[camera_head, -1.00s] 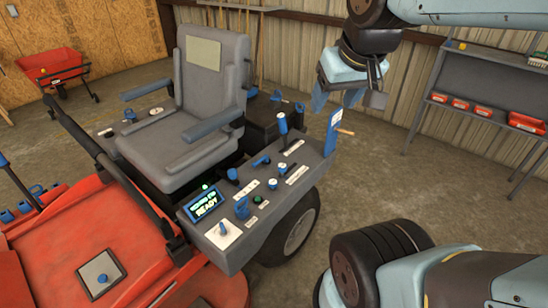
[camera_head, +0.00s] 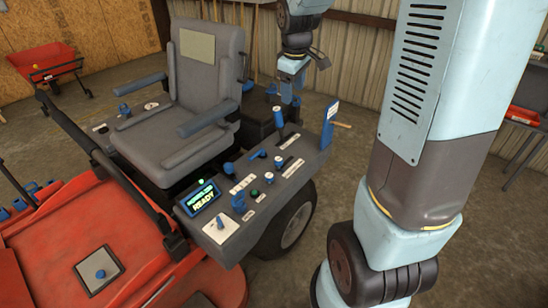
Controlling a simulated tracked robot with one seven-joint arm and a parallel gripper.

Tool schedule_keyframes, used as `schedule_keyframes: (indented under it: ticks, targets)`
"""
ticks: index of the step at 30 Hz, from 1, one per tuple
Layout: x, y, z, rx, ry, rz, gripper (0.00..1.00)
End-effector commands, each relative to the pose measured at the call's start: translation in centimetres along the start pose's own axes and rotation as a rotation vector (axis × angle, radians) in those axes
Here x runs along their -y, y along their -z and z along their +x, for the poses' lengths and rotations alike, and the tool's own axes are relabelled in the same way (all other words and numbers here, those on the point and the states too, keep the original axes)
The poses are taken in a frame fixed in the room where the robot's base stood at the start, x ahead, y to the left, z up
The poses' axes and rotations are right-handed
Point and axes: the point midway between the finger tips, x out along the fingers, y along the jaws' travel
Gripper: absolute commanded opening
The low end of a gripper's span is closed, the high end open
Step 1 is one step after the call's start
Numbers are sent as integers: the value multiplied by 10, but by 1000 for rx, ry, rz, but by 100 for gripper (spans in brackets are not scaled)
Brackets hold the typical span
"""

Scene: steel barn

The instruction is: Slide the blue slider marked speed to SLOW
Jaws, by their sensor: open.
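The mower's right-hand console (camera_head: 225,250) carries several blue controls. A tall blue lever (camera_head: 279,116) stands upright at its far end, with a slotted white plate (camera_head: 292,140) beside it. Shorter blue knobs (camera_head: 279,161) sit nearer, by another white label strip (camera_head: 293,168). The labels are too small to read, so I cannot tell which control is the slider marked speed or where SLOW is. My gripper (camera_head: 289,92) points down just above and beyond the tall lever in the picture. It is open and empty; its fingertips are partly hard to make out.
A display (camera_head: 202,198) reads READY. A blue upright lever plate (camera_head: 328,124) stands at the console's outer far corner. The grey seat (camera_head: 195,95) and its armrest (camera_head: 204,118) are to the left. My arm covers much of the right side.

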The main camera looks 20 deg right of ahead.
Motion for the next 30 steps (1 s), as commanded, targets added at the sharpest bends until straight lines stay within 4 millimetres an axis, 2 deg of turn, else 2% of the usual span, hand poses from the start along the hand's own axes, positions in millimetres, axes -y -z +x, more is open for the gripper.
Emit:
schedule_keyframes:
  ticks: [1,9,18,24,30]
  targets:
    - [-6,7,16,13,15,-36,65]
    - [-28,39,98,49,83,-241,65]
    - [-38,61,195,64,168,-450,65]
    - [-38,67,235,61,201,-534,65]
    - [-37,68,250,59,212,-560,65]
